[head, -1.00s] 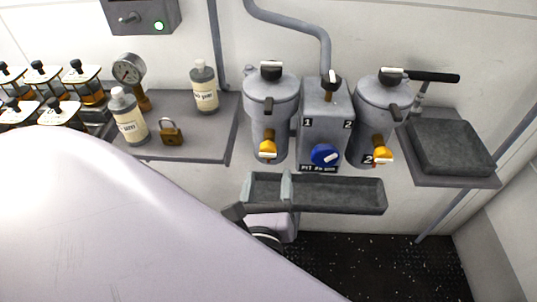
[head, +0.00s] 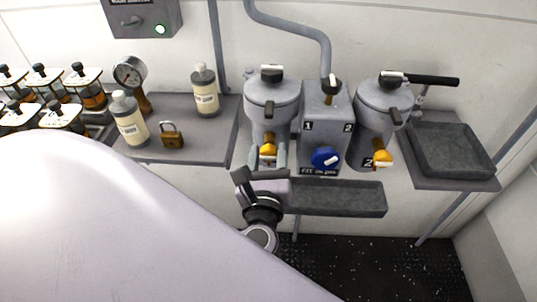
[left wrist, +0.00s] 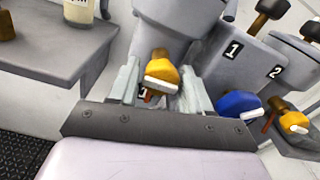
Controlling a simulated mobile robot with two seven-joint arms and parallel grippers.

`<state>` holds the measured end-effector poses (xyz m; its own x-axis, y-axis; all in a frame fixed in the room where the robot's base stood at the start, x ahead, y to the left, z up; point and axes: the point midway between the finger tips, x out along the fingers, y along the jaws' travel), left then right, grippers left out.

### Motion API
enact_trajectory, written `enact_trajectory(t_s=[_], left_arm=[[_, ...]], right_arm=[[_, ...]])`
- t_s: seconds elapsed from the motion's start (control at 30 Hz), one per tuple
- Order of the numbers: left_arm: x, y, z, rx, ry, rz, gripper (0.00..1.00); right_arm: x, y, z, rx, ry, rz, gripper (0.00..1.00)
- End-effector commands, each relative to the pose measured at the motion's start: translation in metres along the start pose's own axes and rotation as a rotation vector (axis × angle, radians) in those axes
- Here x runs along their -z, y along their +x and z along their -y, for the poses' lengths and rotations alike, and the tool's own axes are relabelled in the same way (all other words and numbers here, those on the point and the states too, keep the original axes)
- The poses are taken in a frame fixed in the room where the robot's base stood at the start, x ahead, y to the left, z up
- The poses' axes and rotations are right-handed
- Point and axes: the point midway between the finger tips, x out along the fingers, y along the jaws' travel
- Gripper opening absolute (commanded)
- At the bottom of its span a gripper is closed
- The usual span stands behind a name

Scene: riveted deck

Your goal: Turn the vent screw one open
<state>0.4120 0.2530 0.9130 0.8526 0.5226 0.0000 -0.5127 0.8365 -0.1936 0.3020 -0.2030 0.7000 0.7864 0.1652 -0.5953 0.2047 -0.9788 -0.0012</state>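The left filter canister (head: 271,100) has an orange knob (head: 267,150) with a pale bar low on its front. In the left wrist view this knob (left wrist: 162,72) stands beside a label 1, its pale bar roughly crosswise, and I take it for vent screw one. My left gripper (head: 267,157) is at the knob. In the left wrist view its two grey fingers (left wrist: 160,88) stand apart on either side of the knob, with a gap showing. It is open and does not appear to grip it. The label is partly hidden by the knob. My right gripper is not in view.
A grey block with a blue knob (head: 325,156) stands just right, then canister two (head: 382,110) with its orange knob (head: 382,159). A grey trough (head: 340,198) lies below. Bottles and a padlock (head: 172,135) stand on the left shelf (head: 215,140).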

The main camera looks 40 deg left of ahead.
Motion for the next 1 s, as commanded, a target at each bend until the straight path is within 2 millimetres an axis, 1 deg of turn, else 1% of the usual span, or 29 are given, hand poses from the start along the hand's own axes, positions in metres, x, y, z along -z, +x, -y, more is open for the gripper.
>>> enact_trajectory(t_s=[0.03, 0.07, 0.1, 0.13, 0.37, 0.57, 0.77, 1.0], left_arm=[[0.0001, -0.0002, 0.0, 0.0, 0.0, -0.001, 0.31], [0.0001, -0.0003, 0.0, 0.0, 0.0, -0.001, 0.21], [0.0002, -0.0003, 0.0, 0.0, 0.0, -0.001, 0.08], [0.0002, -0.0004, 0.0, 0.0, 0.0, -0.001, 0.07], [0.0005, -0.0008, -0.0002, -0.001, -0.013, -0.002, 0.07], [0.0004, -0.001, 0.0001, -0.002, -0.084, -0.003, 0.07], [0.0009, -0.0014, -0.0001, -0.004, -0.228, -0.004, 0.07], [0.0021, -0.0015, 0.0003, -0.004, -0.454, -0.005, 0.07]], right_arm=[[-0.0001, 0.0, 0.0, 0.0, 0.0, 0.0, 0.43], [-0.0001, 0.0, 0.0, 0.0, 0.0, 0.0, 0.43], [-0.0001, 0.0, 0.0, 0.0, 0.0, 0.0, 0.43], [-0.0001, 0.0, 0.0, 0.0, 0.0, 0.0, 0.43], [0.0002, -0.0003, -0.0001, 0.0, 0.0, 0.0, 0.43], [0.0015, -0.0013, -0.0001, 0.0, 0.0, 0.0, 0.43], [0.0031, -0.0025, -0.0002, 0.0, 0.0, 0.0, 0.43], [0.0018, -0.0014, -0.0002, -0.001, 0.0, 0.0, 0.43]])
